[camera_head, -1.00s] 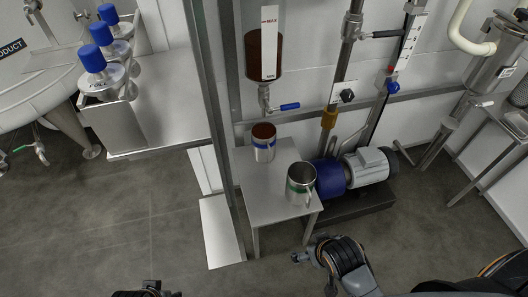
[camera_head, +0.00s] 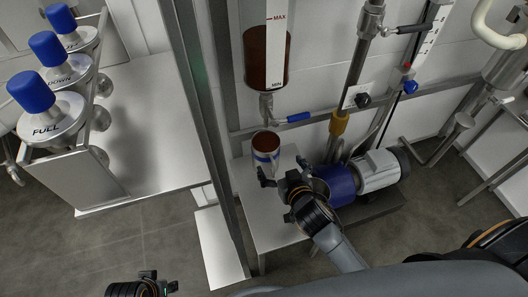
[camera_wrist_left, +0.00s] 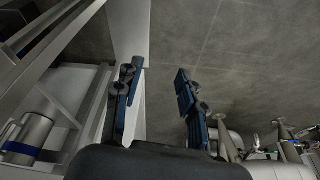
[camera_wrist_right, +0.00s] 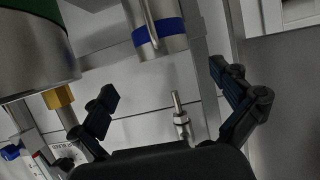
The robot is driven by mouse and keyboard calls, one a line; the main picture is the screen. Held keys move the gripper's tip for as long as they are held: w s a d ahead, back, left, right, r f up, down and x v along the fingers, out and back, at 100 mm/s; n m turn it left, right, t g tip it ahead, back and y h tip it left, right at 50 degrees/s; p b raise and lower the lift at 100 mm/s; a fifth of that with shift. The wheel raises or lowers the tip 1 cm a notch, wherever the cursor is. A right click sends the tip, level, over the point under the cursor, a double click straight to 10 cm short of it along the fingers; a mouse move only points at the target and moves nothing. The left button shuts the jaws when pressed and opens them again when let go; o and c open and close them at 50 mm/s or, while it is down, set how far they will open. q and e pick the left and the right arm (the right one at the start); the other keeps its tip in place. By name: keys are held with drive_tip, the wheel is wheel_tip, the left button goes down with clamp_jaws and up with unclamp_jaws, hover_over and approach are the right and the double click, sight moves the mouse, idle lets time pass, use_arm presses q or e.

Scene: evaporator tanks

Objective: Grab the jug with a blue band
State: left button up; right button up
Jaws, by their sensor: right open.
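The metal jug with the blue band (camera_head: 266,155) stands upright on a small steel table (camera_head: 252,205), with brown content at its top. My right gripper (camera_head: 284,172) is beside it, on its near right side, open and empty. In the right wrist view the blue-banded jug (camera_wrist_right: 160,38) shows at the top, beyond and between the open fingers (camera_wrist_right: 163,82). A green-banded jug (camera_wrist_right: 35,50) is close at the upper left there; my right arm hides it in the head view. My left gripper (camera_wrist_left: 158,72) is open and empty, low at the head view's bottom edge (camera_head: 152,284).
A tank with brown content (camera_head: 266,58) and a blue-handled valve (camera_head: 298,117) is above the jug. A steel post (camera_head: 205,110) rises left of the table. A blue and grey pump (camera_head: 370,172) is at the right.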

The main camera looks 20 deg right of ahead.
sight(271, 153)
drive_tip(key=b+x, duration=0.1)
drive_tip(key=x, duration=0.5)
drive_tip(key=shift+f, duration=0.2)
drive_tip(key=shift+w+a+f+b, duration=0.1)
drive_tip(key=shift+w+b, duration=0.1)
drive_tip(key=shift+w, duration=0.15)
drive_tip(key=shift+w+f+b, duration=0.1)
drive_tip(key=shift+w+b, duration=0.05)
drive_tip(key=shift+w, duration=0.2)
drive_tip(key=b+x, duration=0.1)
drive_tip(key=x, duration=0.3)
drive_tip(key=shift+w+a, duration=0.1)
drive_tip(key=shift+w, duration=0.05)
use_arm(q)
drive_tip(key=v, duration=0.7)
drive_tip(key=shift+r+t, duration=0.15)
drive_tip(key=shift+t, duration=0.15)
drive_tip(key=shift+a, duration=0.15)
use_arm(e)
drive_tip(key=c, duration=1.4)
drive_tip(key=shift+w+r, duration=0.1)
drive_tip(key=shift+r, duration=0.1)
drive_tip(key=shift+c, duration=1.4)
